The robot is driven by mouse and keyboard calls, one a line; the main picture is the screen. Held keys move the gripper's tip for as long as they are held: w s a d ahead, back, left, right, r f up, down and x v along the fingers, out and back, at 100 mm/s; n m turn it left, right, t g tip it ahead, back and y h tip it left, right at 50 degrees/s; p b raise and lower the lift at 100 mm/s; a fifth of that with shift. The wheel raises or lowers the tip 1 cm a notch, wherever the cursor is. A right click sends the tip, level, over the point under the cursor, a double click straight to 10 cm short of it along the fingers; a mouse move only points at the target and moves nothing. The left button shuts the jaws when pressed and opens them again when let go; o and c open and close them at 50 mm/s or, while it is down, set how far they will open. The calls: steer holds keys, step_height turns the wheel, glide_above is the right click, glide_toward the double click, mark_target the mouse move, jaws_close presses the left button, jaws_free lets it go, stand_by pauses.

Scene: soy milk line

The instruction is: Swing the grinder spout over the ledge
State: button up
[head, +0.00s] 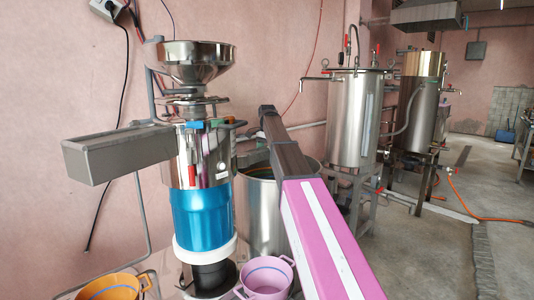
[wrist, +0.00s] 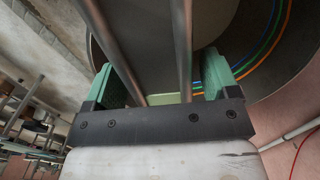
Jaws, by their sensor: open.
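The grinder (head: 200,165) stands at the left in the head view, with a steel hopper, a polished middle and a blue lower body. A grey box-shaped trough (head: 110,153), which looks like its spout, sticks out to the left, clear of the floor. I cannot make out with certainty which part is the ledge. My gripper (wrist: 158,62) shows in the wrist view with its two green fingers apart. Two metal bars (wrist: 183,40) show between the fingers; I see no grip on them. In the head view my gripper cannot be made out clearly.
A wide steel pot (head: 262,215) stands right of the grinder. An orange basket (head: 112,288) and a pink basket (head: 267,275) are below. A tall steel boiler (head: 352,125) stands farther back. The floor (head: 420,255) at the right is mostly open, with an orange hose.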

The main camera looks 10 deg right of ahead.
steer(key=shift+f, duration=0.45)
steer(key=c, duration=1.3)
